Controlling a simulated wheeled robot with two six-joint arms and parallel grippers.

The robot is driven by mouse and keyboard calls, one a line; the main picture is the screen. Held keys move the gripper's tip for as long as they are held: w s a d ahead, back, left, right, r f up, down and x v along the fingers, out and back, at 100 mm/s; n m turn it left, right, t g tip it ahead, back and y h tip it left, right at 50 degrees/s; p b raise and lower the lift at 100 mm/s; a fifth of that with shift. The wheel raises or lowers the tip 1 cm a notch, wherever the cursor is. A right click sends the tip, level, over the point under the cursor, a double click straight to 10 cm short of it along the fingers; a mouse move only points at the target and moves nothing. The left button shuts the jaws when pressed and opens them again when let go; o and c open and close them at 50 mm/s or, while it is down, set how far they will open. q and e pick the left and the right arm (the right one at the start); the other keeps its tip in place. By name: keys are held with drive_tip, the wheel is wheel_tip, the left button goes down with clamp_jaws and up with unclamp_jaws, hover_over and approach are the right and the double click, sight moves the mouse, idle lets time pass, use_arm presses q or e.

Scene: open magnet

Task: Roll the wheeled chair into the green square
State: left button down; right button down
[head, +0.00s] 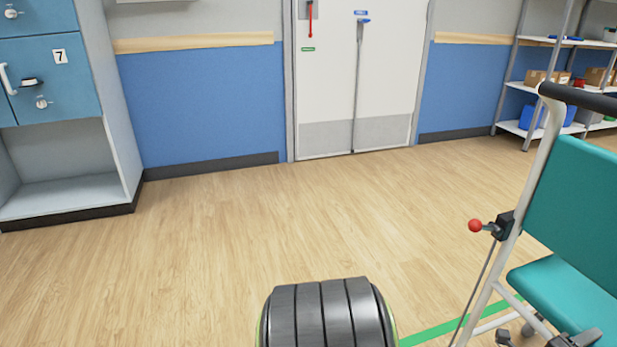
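The wheeled chair (562,284) has a teal seat and back on a white frame and stands at the right, cut off by the picture's edge. It has a black push handle (592,98) at the top and a lever with a red knob (475,225) on its near side. A green strip (435,331) on the floor runs toward the chair's base from the bottom middle; the rest of the square is out of view or hidden. Neither of my grippers shows in the head view.
A double door (356,80) stands in the blue-panelled back wall. A cabinet (52,65) marked 7 is at the left. Metal shelves (512,127) with boxes and blue bins are at the back right. The wooden floor (230,225) in the middle is clear.

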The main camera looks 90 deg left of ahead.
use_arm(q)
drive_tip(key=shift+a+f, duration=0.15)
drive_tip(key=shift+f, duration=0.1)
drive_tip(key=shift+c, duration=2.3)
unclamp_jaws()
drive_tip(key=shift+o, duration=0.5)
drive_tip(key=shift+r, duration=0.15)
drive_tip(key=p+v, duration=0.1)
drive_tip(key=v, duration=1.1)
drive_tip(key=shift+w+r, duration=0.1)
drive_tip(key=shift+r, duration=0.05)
